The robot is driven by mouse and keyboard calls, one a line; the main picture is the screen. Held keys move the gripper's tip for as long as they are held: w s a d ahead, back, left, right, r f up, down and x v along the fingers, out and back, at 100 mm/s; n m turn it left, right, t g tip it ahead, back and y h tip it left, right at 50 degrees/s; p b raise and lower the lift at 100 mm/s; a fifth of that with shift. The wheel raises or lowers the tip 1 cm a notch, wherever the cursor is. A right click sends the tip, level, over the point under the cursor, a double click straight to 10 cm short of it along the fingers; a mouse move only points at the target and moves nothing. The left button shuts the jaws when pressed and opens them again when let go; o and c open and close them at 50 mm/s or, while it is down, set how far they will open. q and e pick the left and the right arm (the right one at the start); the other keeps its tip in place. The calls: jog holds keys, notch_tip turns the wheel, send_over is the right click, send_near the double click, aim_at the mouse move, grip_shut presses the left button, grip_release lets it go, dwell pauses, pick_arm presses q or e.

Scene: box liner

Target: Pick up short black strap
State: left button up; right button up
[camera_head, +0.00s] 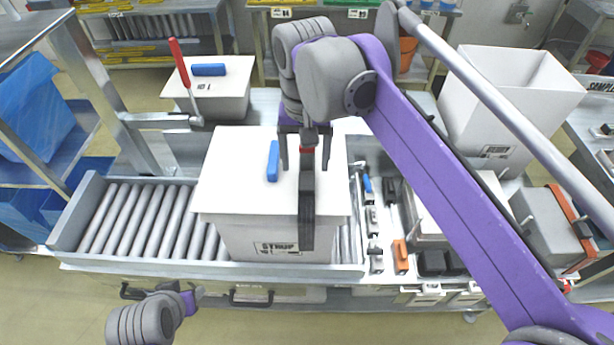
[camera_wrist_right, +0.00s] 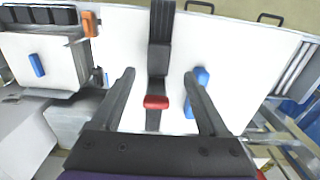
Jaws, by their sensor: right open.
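The short black strap (camera_head: 307,205) lies on the white lid (camera_head: 235,170) of a box and runs past its front edge, over the labelled front. In the right wrist view the strap (camera_wrist_right: 161,45) runs lengthwise between my fingers, with a red piece (camera_wrist_right: 157,102) on it. My right gripper (camera_head: 305,165) is open above the lid, one finger on each side of the strap; it also shows in the wrist view (camera_wrist_right: 159,76). Contact cannot be told. My left gripper (camera_head: 194,297) is low at the front left, small and partly hidden by its arm; its jaws are unclear.
A blue piece (camera_head: 273,161) lies on the lid just left of the gripper. The box stands on a roller conveyor (camera_head: 140,220). A red-handled tool (camera_head: 183,70) stands behind left. Tool bins with an orange item (camera_head: 400,257) are on the right; a white open box (camera_head: 500,110) stands behind.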

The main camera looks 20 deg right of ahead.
aim_at(307, 177)
notch_tip(307, 177, down, 5)
jog(key=shift+d+r, duration=0.1)
jog(key=shift+d, duration=0.05)
jog(key=shift+w, duration=0.1)
grip_shut()
dwell(0.3)
